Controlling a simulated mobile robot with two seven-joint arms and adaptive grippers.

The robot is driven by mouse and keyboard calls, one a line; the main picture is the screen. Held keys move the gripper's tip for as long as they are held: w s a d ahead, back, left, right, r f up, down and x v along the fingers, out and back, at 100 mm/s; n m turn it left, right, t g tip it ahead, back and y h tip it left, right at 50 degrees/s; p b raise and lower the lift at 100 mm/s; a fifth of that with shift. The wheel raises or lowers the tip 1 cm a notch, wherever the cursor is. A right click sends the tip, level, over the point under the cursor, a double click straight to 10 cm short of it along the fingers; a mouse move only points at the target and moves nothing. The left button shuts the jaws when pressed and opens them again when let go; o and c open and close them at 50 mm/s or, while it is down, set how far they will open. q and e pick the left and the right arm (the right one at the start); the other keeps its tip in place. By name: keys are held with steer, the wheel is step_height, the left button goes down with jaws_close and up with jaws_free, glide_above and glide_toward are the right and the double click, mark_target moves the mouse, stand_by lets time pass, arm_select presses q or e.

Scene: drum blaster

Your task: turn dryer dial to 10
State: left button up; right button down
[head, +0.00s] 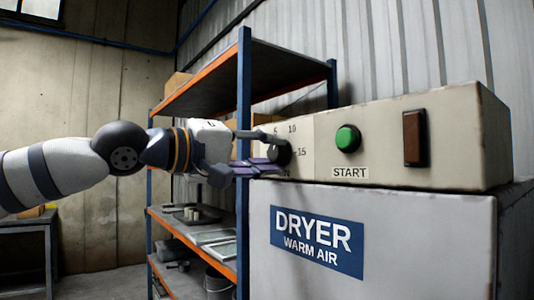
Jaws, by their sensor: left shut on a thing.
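The dryer (470,225) fills the lower right, with a blue sign reading "DRYER WARM AIR". On its top stands a beige control box (450,155). At the left end of the box's front is a dark round dial (283,155), with the printed marks 5, 10 and 15 around it. My left gripper (272,153) comes in from the left and is shut on the dial. Its fingers hide part of the dial and some marks, and I cannot tell which mark the dial points to. My right gripper is not in view.
A green START button (347,138) and a brown rectangular switch (415,138) are to the right of the dial. A shelf rack (244,120) with trays and cartons stands behind my left arm. A table (30,222) is at the far left.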

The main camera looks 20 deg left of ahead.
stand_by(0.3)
arm_select(q)
steer(key=o, duration=1.1)
steer(key=shift+s+a, duration=0.1)
steer(key=v, duration=1.1)
steer(key=shift+s+a, duration=0.25)
steer(key=shift+s, duration=0.05)
